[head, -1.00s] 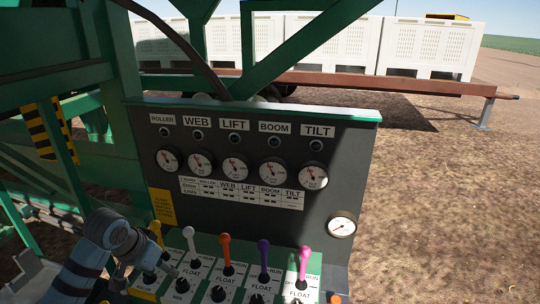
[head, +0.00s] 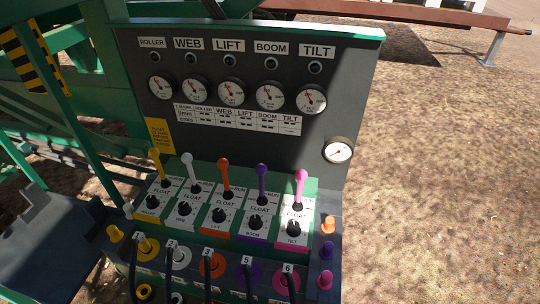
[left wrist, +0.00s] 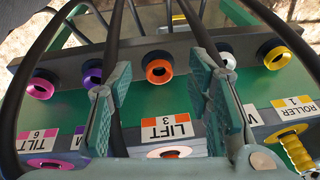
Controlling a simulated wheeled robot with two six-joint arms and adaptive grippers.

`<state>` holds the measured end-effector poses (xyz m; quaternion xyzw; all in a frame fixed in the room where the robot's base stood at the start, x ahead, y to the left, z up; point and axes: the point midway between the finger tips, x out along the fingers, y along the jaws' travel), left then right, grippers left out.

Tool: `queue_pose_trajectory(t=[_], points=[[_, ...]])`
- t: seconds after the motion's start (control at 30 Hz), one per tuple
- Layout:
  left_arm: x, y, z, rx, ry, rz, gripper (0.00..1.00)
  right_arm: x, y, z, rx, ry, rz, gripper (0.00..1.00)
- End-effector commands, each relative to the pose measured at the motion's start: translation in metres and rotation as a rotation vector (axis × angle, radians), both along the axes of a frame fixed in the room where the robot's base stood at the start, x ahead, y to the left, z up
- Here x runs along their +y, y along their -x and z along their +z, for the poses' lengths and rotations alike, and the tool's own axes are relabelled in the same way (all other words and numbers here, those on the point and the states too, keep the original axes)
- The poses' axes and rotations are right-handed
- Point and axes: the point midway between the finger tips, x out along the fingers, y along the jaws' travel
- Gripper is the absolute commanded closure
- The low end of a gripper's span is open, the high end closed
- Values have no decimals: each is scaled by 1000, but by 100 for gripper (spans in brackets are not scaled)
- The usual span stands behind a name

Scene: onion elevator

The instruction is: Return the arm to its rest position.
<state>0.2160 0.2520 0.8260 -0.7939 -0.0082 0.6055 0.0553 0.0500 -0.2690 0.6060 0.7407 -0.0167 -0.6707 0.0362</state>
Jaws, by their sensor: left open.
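My left gripper (left wrist: 157,78) shows in the left wrist view with its two green pads spread apart. Nothing is held between them. Behind them is the green coupler panel (left wrist: 150,108) with a LIFT 3 label (left wrist: 167,129) and an orange-ringed port (left wrist: 157,67). Black hoses run close to both fingers; whether they touch cannot be told. In the head view neither arm nor gripper shows. The control console (head: 245,130) stands in the middle, with yellow, white, orange, purple and pink levers in a row. The pink lever (head: 300,185) is at the right end.
Numbered ports, one an orange-ringed port (head: 213,265), and black hoses line the console's front. Purple and orange plugs sit at its right edge (head: 327,252). A striped post (head: 22,60) and green frame stand left. Bare ground (head: 440,190) lies right, with a trailer beam (head: 400,12) behind.

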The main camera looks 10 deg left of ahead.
Motion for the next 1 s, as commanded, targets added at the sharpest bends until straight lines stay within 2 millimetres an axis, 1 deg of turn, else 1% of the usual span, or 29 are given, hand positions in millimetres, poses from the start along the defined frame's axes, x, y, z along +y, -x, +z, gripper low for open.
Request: queue_pose_trajectory(t=[0.03,0.17,0.2,0.23,0.27,0.3,0.33,0.37,0.4,0.43,0.5,0.6,0.7,1.0], points=[[2,3,-25,16,1,3,54,0,0,-5,0,0,0,60],[8,19,-91,50,3,13,54,0,-1,-12,-1,0,0,60],[9,28,-113,63,4,17,54,0,-1,-15,-1,0,0,60],[11,36,-131,72,4,20,54,0,-1,-17,-1,0,0,60],[12,46,-149,84,4,22,54,0,-1,-19,-1,0,0,60],[13,61,-173,97,6,26,54,0,-1,-22,-1,0,0,60],[14,74,-190,110,8,30,54,0,-1,-25,-1,0,0,60],[15,88,-206,121,8,33,54,0,-1,-27,-1,0,0,60],[16,107,-223,135,10,36,54,0,-1,-30,-1,0,0,60],[16,120,-233,143,11,39,54,0,-1,-32,-1,0,0,60],[16,144,-248,156,13,43,54,0,-1,-34,-1,0,0,60],[16,161,-255,163,15,45,54,0,-1,-35,-1,0,0,60],[16,165,-255,164,14,45,54,0,-1,-34,-1,0,0,60],[16,165,-254,165,14,45,54,0,-1,-34,-1,0,0,60]])
